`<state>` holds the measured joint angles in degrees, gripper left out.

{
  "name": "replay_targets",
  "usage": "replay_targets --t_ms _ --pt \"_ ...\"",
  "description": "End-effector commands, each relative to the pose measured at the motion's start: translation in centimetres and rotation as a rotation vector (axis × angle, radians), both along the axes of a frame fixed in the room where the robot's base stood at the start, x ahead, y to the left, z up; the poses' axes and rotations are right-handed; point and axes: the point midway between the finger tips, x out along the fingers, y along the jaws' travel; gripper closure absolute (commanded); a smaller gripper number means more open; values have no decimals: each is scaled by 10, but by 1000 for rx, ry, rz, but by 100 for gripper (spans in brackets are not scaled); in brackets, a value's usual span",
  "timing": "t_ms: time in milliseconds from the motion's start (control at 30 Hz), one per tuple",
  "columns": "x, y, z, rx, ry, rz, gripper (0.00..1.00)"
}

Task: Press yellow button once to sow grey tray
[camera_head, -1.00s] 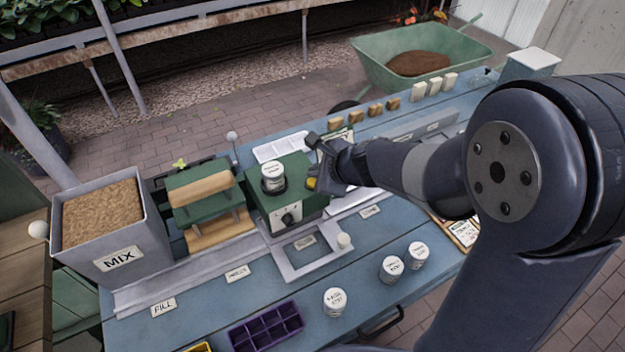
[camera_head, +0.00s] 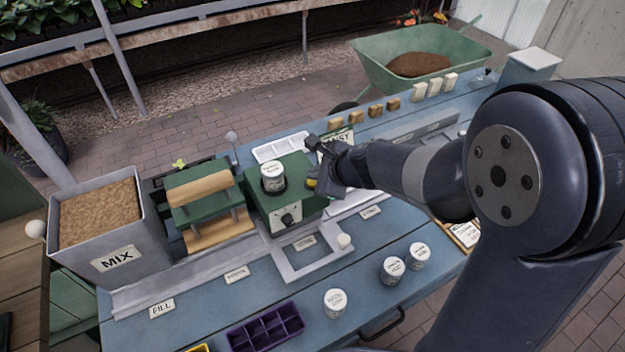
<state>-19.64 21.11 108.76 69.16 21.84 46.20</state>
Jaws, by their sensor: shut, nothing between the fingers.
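The yellow button (camera_head: 312,183) shows as a small patch on the right side of the green seeder box (camera_head: 284,197). My gripper (camera_head: 318,178) is shut and empty, with its tip right at the button and partly hiding it. I cannot tell whether it presses the button in. A white-labelled jar (camera_head: 273,177) stands on top of the seeder, and a dark knob (camera_head: 288,219) is on its front. No grey tray can be made out clearly under the seeder; a pale grey frame (camera_head: 289,273) with a white knob lies in front of it.
A MIX bin (camera_head: 118,259) and a green roller press (camera_head: 203,200) stand left of the seeder. Several labelled jars (camera_head: 335,303) and a purple tray (camera_head: 265,328) are at the front. A white tray (camera_head: 280,147) lies behind. Blocks line the back edge.

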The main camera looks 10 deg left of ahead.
Motion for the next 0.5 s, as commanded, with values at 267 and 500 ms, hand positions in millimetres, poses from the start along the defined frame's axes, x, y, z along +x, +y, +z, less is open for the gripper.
replay_targets --t_ms 267,500 --pt "0 0 -7 0 0 0 100" --pt "0 0 -13 0 0 0 100"
